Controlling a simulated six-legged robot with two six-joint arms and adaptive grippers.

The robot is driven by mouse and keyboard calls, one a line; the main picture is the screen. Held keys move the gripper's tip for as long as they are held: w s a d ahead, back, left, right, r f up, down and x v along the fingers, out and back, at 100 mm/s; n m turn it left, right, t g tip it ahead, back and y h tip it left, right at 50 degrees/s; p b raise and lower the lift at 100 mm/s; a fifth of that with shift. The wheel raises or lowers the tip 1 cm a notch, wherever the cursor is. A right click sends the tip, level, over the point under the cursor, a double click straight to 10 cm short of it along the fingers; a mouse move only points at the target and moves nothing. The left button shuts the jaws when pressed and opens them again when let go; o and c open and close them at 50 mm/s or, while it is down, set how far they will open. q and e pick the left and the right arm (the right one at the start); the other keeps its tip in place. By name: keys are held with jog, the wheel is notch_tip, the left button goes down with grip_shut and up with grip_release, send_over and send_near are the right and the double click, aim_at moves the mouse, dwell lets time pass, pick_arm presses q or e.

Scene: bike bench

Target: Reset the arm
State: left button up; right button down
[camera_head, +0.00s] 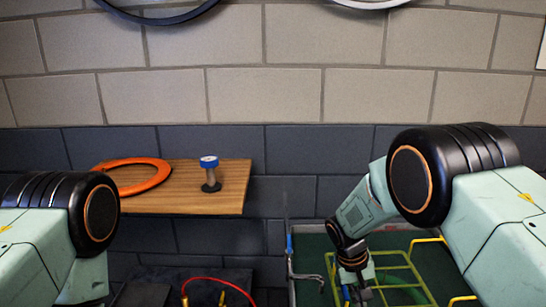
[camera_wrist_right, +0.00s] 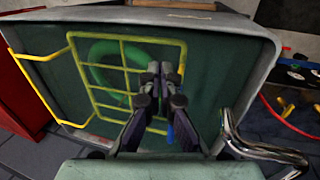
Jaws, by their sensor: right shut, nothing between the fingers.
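My right arm reaches down at the right of the head view. Its gripper (camera_head: 358,296) is at the bottom edge of that view, above a green-floored tub (camera_head: 312,244). In the right wrist view the gripper's fingers (camera_wrist_right: 161,72) are together with nothing between them. They point over a yellow wire rack (camera_wrist_right: 126,42) in the tub. I cannot tell whether they touch the rack. My left arm (camera_head: 92,215) shows at the left of the head view, but its gripper is below the frame.
A wooden shelf (camera_head: 215,203) on the wall holds an orange ring (camera_head: 152,181) and a blue-topped spool (camera_head: 209,172). A green ring (camera_wrist_right: 92,75) lies under the rack. Bent chrome tubing (camera_wrist_right: 236,138) is beside the tub. A red cable (camera_head: 213,280) curves at the bottom.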

jog(key=s, duration=0.1)
jog(key=s+f, duration=0.1)
jog(key=s, duration=0.1)
jog(key=shift+s+d+f, duration=0.25)
jog(key=shift+s+d, duration=0.05)
jog(key=s+f+y, duration=0.2)
jog(key=s+f, duration=0.8)
jog(key=s, duration=0.3)
jog(key=s+d+r+y, duration=0.1)
jog(key=s+r, duration=0.1)
jog(key=s, duration=2.1)
pick_arm(q)
notch_tip(320, 180, down, 11)
jog(key=b, duration=1.1)
jog(key=shift+s+a+f, duration=0.15)
jog(key=shift+s+a, duration=0.1)
jog(key=shift+a, duration=0.05)
pick_arm(e)
notch_tip(320, 180, down, 12)
jog(key=shift+w+r, duration=0.2)
jog(key=shift+w, duration=0.05)
